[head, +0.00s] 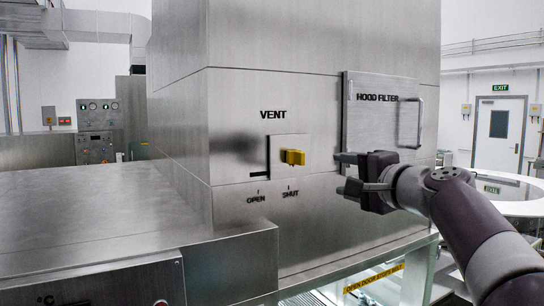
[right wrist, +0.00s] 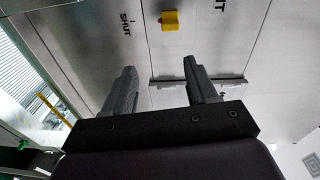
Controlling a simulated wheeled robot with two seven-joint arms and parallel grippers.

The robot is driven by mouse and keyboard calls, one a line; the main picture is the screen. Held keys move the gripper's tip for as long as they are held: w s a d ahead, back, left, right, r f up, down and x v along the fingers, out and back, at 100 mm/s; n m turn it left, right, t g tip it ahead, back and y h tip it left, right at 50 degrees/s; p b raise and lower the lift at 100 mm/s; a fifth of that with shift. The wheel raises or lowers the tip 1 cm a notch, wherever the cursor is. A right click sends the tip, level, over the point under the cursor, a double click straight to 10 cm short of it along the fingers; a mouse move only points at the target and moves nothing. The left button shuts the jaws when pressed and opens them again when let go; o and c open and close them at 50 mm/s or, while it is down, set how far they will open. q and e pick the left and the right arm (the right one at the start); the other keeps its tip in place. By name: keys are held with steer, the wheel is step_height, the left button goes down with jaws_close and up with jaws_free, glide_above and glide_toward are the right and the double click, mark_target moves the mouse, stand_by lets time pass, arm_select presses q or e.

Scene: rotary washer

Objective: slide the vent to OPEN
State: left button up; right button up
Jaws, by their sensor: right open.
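The yellow vent knob (head: 293,157) sticks out of a flat plate on the steel hood, below the word VENT. It stands above the SHUT mark (head: 290,194); the OPEN mark (head: 256,198) is to its left. A dark slot edge (head: 259,177) shows left of the plate. My right gripper (head: 344,173) is open and empty, to the right of the knob and apart from it. In the right wrist view, the knob (right wrist: 170,20) lies beyond the open fingers (right wrist: 160,68), near the top edge. My left gripper is not in view.
A hood filter panel (head: 378,112) with a handle (head: 410,122) is right of the vent, close behind my right gripper. A steel counter (head: 90,215) fills the lower left. A yellow label strip (head: 374,278) is below the hood. Space before the vent is clear.

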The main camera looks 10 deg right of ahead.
mark_target(303, 158)
steer(key=shift+m+y, duration=0.3)
steer(key=shift+y, duration=0.3)
steer(key=p+x, duration=0.2)
steer(key=x, duration=0.2)
steer(key=r+p+x, duration=0.1)
steer(key=p+x, duration=0.1)
steer(key=x, duration=0.2)
steer(key=a+r+p+x, duration=0.1)
steer(key=p+x, duration=0.2)
steer(key=x, duration=0.1)
steer(key=shift+w+a, duration=0.15)
steer(key=shift+a, duration=0.1)
steer(key=shift+w+a, duration=0.2)
steer(key=shift+w, duration=0.1)
steer(key=shift+w+f, duration=0.25)
